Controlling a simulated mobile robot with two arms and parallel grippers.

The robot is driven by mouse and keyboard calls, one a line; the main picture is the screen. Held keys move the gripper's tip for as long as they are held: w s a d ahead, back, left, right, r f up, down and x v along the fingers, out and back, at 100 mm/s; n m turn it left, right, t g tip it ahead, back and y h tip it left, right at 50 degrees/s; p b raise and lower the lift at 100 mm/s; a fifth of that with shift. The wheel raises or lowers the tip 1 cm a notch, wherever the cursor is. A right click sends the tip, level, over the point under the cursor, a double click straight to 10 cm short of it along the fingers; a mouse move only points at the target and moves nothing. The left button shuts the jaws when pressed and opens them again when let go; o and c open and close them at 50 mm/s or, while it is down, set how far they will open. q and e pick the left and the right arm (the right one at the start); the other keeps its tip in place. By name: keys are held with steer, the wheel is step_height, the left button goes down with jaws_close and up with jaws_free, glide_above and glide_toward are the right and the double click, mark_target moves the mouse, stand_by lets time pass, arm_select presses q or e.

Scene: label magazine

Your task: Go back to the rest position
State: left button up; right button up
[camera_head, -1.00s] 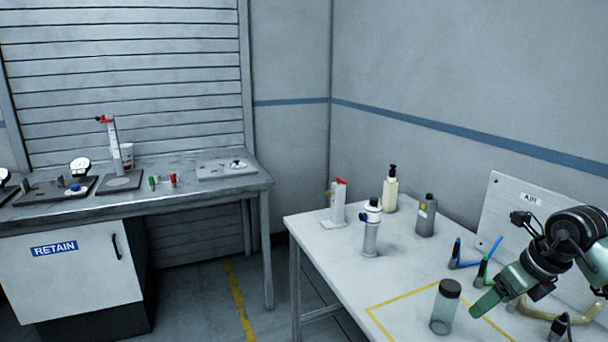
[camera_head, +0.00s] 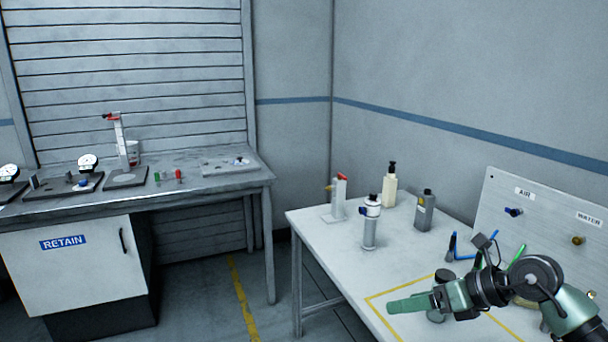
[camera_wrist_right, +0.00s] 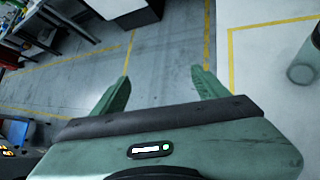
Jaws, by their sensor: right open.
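My right gripper (camera_head: 400,305) reaches in from the right over the front of the white table, pointing left. In the right wrist view its two green fingers (camera_wrist_right: 160,74) are spread with only floor and yellow lines between them, so it is open and empty. A clear jar with a dark lid (camera_head: 444,275) stands on the table, partly hidden behind the gripper. A clear round vessel, seemingly this jar, also shows at the right of the right wrist view (camera_wrist_right: 301,73), apart from the fingers. My left gripper is not in view.
The white table (camera_head: 312,228) holds a white-and-blue cylinder (camera_head: 370,225), a pump bottle (camera_head: 389,186), a grey bottle (camera_head: 425,212) and a red-topped stand (camera_head: 339,198). A panel (camera_head: 545,215) with AIR and WATER labels stands behind my arm. A grey bench (camera_head: 215,183) is at left.

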steer(key=s+a+r+m+t+y, duration=0.3)
steer(key=a+r+m+t+y, duration=0.4)
steer(key=a+r+m+t, duration=0.35)
steer(key=s+d+f+m+h, duration=0.2)
steer(key=d+f+m+h, duration=0.6)
steer(key=m, duration=0.4)
steer(key=s+d+f+m+h, duration=0.3)
steer(key=d+f+m+h, duration=0.3)
steer(key=f+m+h, duration=0.5)
steer(key=s+a+f+m+g+y, duration=0.25)
steer(key=s+f+g, duration=0.5)
steer(key=s, duration=0.45)
steer(key=s+a+f+m+g+y, duration=0.15)
steer(key=s+f+m+g, duration=0.25)
steer(key=s+f+g, duration=0.55)
steer(key=s+f+t, duration=0.1)
steer(key=s+f, duration=0.1)
steer(key=f, duration=1)
steer(key=s+f+t, duration=0.2)
steer(key=f, duration=1)
steer(key=s+d+f+g, duration=0.1)
steer(key=s+d+f, duration=0.1)
steer(key=s+f, duration=1.4)
steer(key=shift+s+d+f+n+h, duration=0.2)
steer(key=shift+s+f+n+h, duration=0.1)
steer(key=shift+s+n, duration=0.15)
